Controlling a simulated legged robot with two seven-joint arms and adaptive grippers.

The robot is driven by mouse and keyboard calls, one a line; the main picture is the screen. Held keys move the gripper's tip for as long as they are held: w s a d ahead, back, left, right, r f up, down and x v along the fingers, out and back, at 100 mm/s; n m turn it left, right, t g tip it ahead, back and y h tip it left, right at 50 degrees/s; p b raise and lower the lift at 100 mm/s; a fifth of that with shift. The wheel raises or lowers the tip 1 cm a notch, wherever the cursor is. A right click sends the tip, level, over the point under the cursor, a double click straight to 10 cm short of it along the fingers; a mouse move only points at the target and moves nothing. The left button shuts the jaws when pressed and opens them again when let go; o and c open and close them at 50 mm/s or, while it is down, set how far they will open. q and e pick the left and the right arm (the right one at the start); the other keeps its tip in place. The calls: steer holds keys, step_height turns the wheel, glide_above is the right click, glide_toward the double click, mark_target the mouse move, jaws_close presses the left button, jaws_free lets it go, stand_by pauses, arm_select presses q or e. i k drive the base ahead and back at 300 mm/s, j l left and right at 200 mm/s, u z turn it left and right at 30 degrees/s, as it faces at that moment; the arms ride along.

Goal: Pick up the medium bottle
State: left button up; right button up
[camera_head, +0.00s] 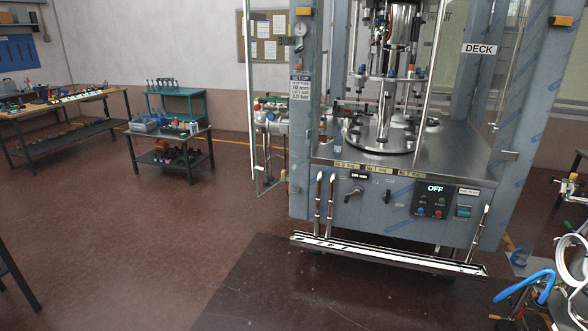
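I cannot make out a medium bottle for certain. Several small upright items, possibly bottles, stand in a row on the teal shelf (182,92) at the back left. Small coloured items, too small to tell apart, stand on the grey work table (200,134) in front of it, and darker ones sit on its lower shelf. Neither of my grippers is in view.
A large filling machine (385,205) with a glass door (250,110) stands at centre right. A long bench (98,93) with tools is at the far left. Equipment with a blue hose (525,287) is at the lower right. The brown floor (150,240) at left centre is clear.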

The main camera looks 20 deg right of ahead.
mark_target(338, 141)
steer(key=i+l+z, duration=0.1)
steer(key=i+l, duration=0.6)
steer(key=i+l+z, duration=0.1)
steer(key=i+l, duration=1.05)
steer(key=i, duration=0.25)
steer(key=i+j+z, duration=0.1)
steer(key=z, duration=0.65)
steer(key=i+j+z, duration=0.1)
steer(key=j+z, duration=0.25)
steer(key=j, duration=0.7)
steer(key=j+z, duration=0.4)
steer(key=j, duration=1.75)
steer(key=k+j, duration=0.1)
steer(key=j, duration=1)
steer(key=i+z, duration=0.05)
